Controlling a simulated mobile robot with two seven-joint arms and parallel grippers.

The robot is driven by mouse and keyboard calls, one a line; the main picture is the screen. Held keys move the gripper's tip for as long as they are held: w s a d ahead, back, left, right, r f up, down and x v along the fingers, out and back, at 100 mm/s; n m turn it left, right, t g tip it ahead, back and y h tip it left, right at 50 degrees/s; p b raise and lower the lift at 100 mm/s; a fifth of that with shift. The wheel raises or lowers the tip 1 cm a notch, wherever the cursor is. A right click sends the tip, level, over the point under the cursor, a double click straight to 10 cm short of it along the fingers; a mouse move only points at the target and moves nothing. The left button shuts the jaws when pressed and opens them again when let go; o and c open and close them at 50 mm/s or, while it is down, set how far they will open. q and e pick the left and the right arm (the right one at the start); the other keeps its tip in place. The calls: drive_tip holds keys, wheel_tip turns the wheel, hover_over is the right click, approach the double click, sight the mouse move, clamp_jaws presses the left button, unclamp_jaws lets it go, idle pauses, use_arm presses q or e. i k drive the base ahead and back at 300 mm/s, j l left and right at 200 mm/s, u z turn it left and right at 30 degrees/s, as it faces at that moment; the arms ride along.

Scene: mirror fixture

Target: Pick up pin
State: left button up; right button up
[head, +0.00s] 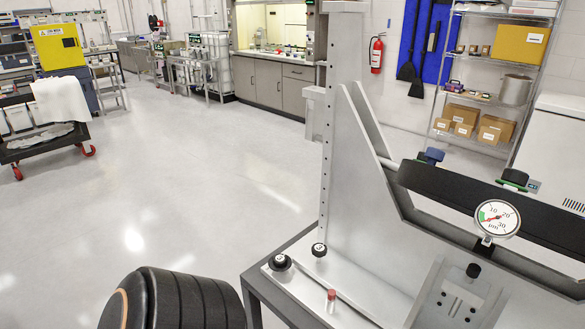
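A small pin with a red top and a pale metal lower part (331,300) stands upright on the light grey base plate of the fixture (345,318), near the bottom of the head view. Two black round knobs, one left (280,262) and one farther back (319,250), sit on the same plate; I cannot tell whether either is also a pin. A black ribbed part of what looks like my arm shows at the bottom left, apart from the pin. Neither of my grippers is in view.
The fixture's tall perforated upright (343,120) and slanted brace rise behind the plate. A dark curved bar (470,195) crosses at right, with a round dial gauge (497,219) near it. A black-knobbed block (462,295) stands right of the pin. Open floor lies left.

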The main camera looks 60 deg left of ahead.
sight(332, 292)
drive_tip(key=u, duration=1.65)
